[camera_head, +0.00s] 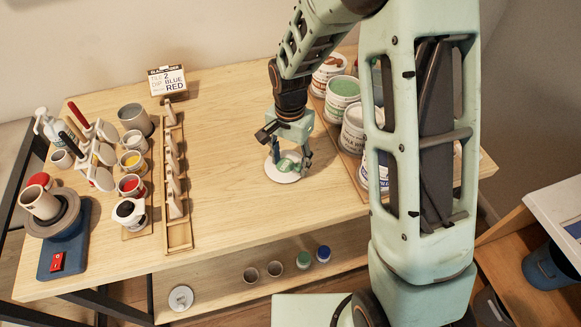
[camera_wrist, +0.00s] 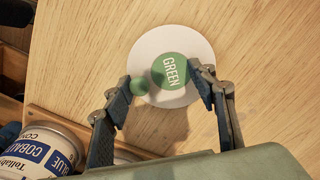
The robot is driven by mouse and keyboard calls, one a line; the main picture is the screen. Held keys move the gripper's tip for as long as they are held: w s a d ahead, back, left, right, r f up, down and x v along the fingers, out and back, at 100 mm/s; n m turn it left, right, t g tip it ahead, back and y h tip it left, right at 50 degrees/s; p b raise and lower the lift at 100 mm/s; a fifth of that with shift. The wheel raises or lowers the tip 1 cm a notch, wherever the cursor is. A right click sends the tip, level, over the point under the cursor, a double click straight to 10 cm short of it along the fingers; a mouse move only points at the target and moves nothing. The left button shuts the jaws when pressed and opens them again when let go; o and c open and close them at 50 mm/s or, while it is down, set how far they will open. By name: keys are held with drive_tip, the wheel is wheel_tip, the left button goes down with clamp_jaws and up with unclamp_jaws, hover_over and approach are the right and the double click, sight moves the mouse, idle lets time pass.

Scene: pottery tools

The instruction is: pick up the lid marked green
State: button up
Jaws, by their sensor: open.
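The lid marked green is a white disc with a green label reading "GREEN" and a green knob. It lies on the wooden table in the head view (camera_head: 272,172) and shows nearly whole in the wrist view (camera_wrist: 165,42). My gripper (camera_head: 290,163) is directly over the lid, pointing down. In the wrist view my gripper (camera_wrist: 166,90) is open, with one finger beside the green knob (camera_wrist: 139,86) and the other near the right edge of the label. The fingers appear empty. I cannot tell whether a fingertip touches the lid.
Labelled tubs, one with a green top (camera_head: 344,88), stand in a wooden tray to the right. A cobalt blue tub (camera_wrist: 40,152) is at the wrist view's lower left. A slotted wooden rack (camera_head: 178,236), paint cups and a pottery wheel (camera_head: 52,218) stand left. The table's middle is clear.

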drive_tip(key=shift+s+f, duration=0.15)
drive_tip(key=shift+s, duration=0.05)
drive_tip(key=c, duration=0.9)
clamp_jaws()
drive_tip(key=shift+s+a+f, duration=0.1)
drive_tip(key=shift+a, duration=0.05)
